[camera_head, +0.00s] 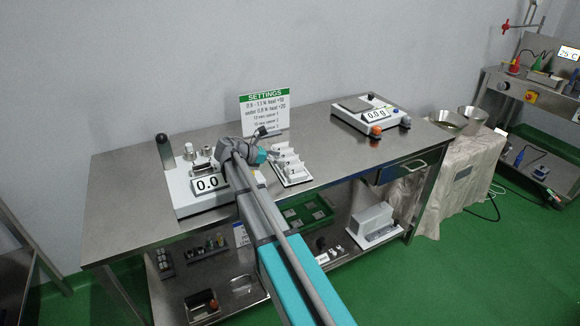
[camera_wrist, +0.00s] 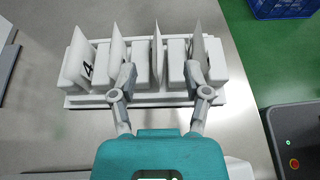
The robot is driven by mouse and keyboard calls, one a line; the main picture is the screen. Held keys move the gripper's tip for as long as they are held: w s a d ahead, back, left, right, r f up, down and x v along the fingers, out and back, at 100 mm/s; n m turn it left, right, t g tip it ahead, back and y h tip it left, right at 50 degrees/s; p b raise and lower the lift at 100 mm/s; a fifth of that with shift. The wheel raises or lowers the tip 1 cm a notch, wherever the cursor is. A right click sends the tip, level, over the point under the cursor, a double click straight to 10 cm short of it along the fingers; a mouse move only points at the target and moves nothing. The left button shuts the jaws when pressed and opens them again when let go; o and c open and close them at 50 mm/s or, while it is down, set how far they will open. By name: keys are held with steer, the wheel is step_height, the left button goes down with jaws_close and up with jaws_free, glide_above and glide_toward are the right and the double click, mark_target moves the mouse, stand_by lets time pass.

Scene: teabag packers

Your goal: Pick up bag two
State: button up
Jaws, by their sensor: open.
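A white rack (camera_head: 292,179) stands on the steel table, and its rim shows in the wrist view (camera_wrist: 85,101). It holds several thin upright bags in a row. The leftmost bag (camera_wrist: 78,58) in the wrist view has a 4 on it. A bag (camera_wrist: 157,52) stands edge-on in the third slot from the left; its number cannot be read, though its place in the row fits bag two. My gripper (camera_wrist: 160,72) is open, with one finger on each side of this bag and a gap on both sides. The left finger is close to the neighbouring bag (camera_wrist: 115,45), the right finger to the rightmost bag (camera_wrist: 196,42).
A device reading 0.0 (camera_head: 180,200) stands left of the rack. A scale (camera_head: 365,110) stands at the right of the table (camera_head: 120,170), and a green-headed settings sign (camera_head: 264,112) is behind. Clear tabletop lies between rack and scale.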

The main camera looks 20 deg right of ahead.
mark_target(287, 157)
steer(key=shift+d+f, duration=0.15)
steer(key=shift+d, duration=0.3)
steer(key=shift+r+b+x, duration=0.2)
steer(key=shift+b+x, duration=0.65)
steer(key=shift+x, duration=1.75)
steer(key=shift+w, duration=0.15)
steer(key=c, duration=0.7)
